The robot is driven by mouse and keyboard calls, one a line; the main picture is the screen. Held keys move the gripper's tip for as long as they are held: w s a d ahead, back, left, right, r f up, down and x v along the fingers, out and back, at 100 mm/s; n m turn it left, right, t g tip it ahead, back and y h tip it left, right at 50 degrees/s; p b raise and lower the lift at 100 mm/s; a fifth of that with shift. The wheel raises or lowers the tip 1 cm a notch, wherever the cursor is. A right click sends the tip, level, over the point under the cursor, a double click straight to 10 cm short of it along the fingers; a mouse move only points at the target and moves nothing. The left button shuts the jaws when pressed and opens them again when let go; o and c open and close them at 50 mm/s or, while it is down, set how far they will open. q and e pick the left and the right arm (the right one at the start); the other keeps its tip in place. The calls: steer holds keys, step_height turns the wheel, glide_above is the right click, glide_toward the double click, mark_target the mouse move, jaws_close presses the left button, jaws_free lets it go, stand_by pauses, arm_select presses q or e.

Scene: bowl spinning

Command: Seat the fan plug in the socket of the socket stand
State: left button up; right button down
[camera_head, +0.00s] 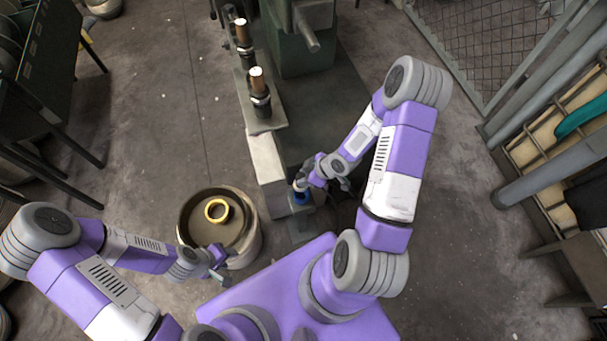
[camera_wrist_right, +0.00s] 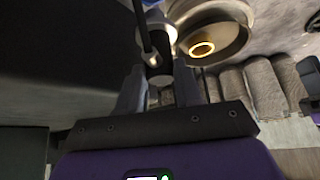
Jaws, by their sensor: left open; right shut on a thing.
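My right gripper (camera_head: 303,182) is low beside the machine's base, right by a small blue part (camera_head: 302,198); I take this part to be at the socket stand, but cannot tell plug from socket there. In the right wrist view the right gripper (camera_wrist_right: 160,76) is shut on a small grey and dark piece (camera_wrist_right: 155,62), likely the fan plug. Whether plug and socket touch is hidden. My left gripper (camera_head: 216,274) is open and empty by the drum's lower edge.
A round metal drum (camera_head: 188,232) with a yellow ring (camera_head: 216,210) in it stands left of the right gripper. The green machine (camera_head: 300,50) and its pale bench (camera_head: 264,160) rise behind. A rack stands at far right. Floor at left is mostly clear.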

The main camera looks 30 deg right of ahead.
steer(key=shift+f+b, duration=3.05)
steer(key=shift+f, duration=0.5)
steer(key=shift+s+f, duration=0.1)
steer(key=shift+f, duration=0.35)
steer(key=c, duration=0.7)
jaws_free()
steer(key=shift+o, duration=0.2)
steer(key=p+v, duration=0.4)
steer(key=v, duration=0.3)
steer(key=shift+s+d+r, duration=0.15)
steer(key=shift+r, duration=0.1)
